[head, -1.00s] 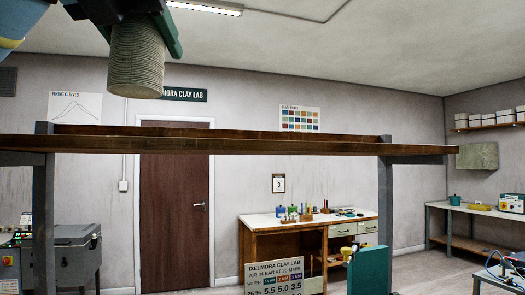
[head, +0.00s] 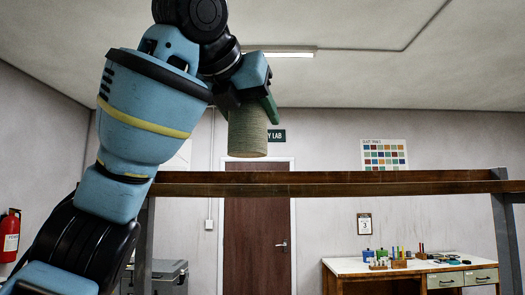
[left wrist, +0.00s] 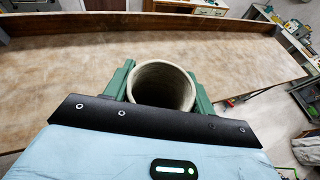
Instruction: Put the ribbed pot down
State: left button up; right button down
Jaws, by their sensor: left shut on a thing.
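The ribbed pot (head: 247,136) is a beige-grey cylinder with fine horizontal ridges, held upright in the head view. Its base shows just above the front edge of the high wooden shelf (head: 400,189). My left gripper (head: 256,106) is shut on it, with a green finger at its right side. In the left wrist view I look into the open mouth of the pot (left wrist: 162,86), between the two green fingers of the gripper (left wrist: 160,92). The bare shelf board (left wrist: 60,70) lies beyond and below it. I cannot tell the gap between base and board. My right gripper is not in view.
The shelf has a raised back lip (left wrist: 140,22) and grey posts (head: 505,240). Its board looks clear around the pot. A workbench (head: 400,266) with small tools stands behind, right of a brown door (head: 256,240). A fire extinguisher (head: 10,236) hangs at left.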

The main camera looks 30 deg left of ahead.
pick_arm(q)
jog(key=shift+w+a+f, duration=0.55)
jog(key=shift+w+f, duration=0.15)
jog(key=shift+w, duration=0.55)
jog(key=shift+w+a+f, duration=0.55)
jog(key=shift+w+f, duration=0.15)
jog(key=shift+w, duration=0.55)
jog(key=shift+w+a+f, duration=0.55)
jog(key=shift+w+f, duration=0.15)
jog(key=shift+w, duration=0.55)
jog(key=shift+f, duration=0.1)
jog(key=o, duration=1.1)
jog(key=shift+s+r, duration=0.15)
jog(key=shift+r, duration=0.05)
notch_tip(320, 180, up, 4)
send_over(231, 152)
jog(key=w, duration=0.1)
jog(key=shift+a+r, duration=0.2)
jog(key=shift+a, duration=0.25)
jog(key=shift+w, duration=0.1)
